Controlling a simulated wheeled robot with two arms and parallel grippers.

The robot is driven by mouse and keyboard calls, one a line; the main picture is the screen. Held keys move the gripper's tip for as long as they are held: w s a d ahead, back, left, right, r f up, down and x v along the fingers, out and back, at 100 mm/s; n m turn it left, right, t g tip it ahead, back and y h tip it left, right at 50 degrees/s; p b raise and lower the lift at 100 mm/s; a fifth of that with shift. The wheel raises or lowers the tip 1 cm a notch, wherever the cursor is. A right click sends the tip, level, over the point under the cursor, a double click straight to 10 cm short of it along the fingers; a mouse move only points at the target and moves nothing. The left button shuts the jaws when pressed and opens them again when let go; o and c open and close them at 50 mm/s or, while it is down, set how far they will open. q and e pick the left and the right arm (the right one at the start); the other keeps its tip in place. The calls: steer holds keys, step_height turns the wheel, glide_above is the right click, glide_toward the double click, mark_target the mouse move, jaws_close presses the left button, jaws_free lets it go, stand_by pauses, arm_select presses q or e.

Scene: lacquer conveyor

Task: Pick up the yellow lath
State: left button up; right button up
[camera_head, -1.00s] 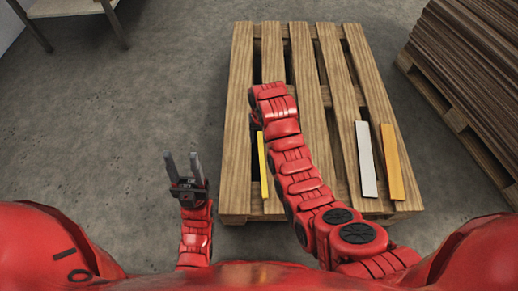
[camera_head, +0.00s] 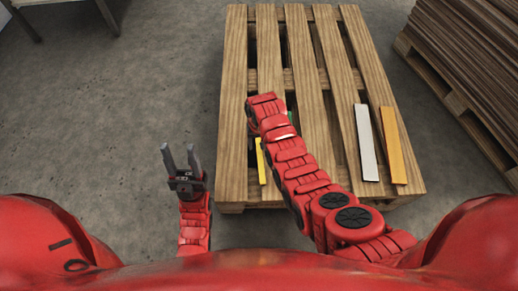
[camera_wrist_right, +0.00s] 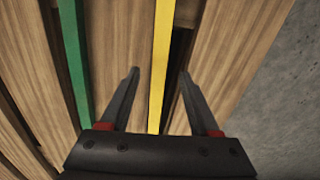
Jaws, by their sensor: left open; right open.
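The yellow lath (camera_head: 261,161) lies lengthwise on the left part of the wooden pallet (camera_head: 237,110), partly hidden by my right arm in the head view. In the right wrist view the yellow lath (camera_wrist_right: 161,60) runs between the two fingers of my right gripper (camera_wrist_right: 158,73). The fingers are open, one on each side of it, with gaps to both. How high they are above the pallet I cannot tell. My right gripper is mostly hidden behind its arm in the head view. My left gripper (camera_head: 178,148) is open and empty over the floor, left of the pallet.
A green lath (camera_wrist_right: 73,60) lies left of the yellow one in the wrist view. A white lath (camera_head: 367,145) and an orange lath (camera_head: 392,145) lie at the pallet's right side. A stack of brown boards (camera_head: 475,60) stands at the right.

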mark_target(259, 150)
step_height(259, 150, down, 4)
steer(key=shift+w+r+b, duration=0.1)
steer(key=shift+r+b, duration=0.1)
steer(key=shift+b, duration=0.25)
jaws_close()
